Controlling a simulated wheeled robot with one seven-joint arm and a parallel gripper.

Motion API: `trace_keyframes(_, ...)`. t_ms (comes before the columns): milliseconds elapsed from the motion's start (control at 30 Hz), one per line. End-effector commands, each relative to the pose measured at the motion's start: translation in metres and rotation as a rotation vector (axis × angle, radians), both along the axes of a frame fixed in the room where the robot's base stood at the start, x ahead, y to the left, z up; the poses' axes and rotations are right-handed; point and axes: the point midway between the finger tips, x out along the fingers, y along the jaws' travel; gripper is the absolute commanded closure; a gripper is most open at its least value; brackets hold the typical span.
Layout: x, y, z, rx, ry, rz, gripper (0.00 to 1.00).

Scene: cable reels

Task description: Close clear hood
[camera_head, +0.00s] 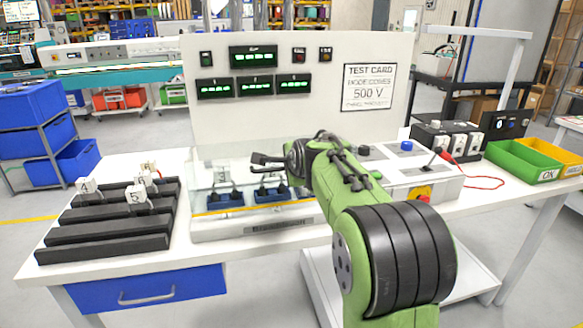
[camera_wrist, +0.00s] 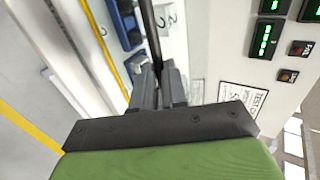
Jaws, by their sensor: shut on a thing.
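The clear hood (camera_head: 204,172) is a see-through cover over the test bay at the front of the white test station. Its panels are faint, so its exact angle is hard to tell. My gripper (camera_head: 262,164) is at the hood, above the blue sockets. In the wrist view, my gripper (camera_wrist: 160,88) is shut on a dark bar (camera_wrist: 150,35), which looks like the hood's handle. Blue sockets (camera_head: 270,194) with dark parts sit in the bay behind a yellow front strip (camera_head: 250,207). My arm hides the right end of the hood.
A black slotted rack (camera_head: 108,228) with white numbered tags stands left on the table. The upright panel (camera_head: 300,118) with green displays rises behind the bay. A control box (camera_head: 440,181) with a lever and green (camera_head: 520,161) and yellow bins stand right.

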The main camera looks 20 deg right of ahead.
Motion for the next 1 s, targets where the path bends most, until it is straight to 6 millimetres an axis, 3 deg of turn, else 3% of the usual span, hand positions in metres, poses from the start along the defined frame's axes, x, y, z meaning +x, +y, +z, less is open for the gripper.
trace_keyframes(33, 0.0, 0.0, -0.002, 0.001, 0.004, 0.001, 1.0)
trace_keyframes(67, 0.0, 0.0, -0.002, 0.001, 0.004, 0.001, 0.86)
trace_keyframes(233, 0.0, 0.0, -0.002, 0.001, 0.002, 0.001, 0.62)
trace_keyframes(567, -0.004, 0.001, 0.004, 0.0, -0.001, 0.0, 0.62)
trace_keyframes(667, -0.019, 0.004, 0.015, -0.001, -0.004, 0.0, 0.62)
trace_keyframes(1000, -0.098, 0.02, 0.068, -0.001, -0.003, 0.0, 0.62)
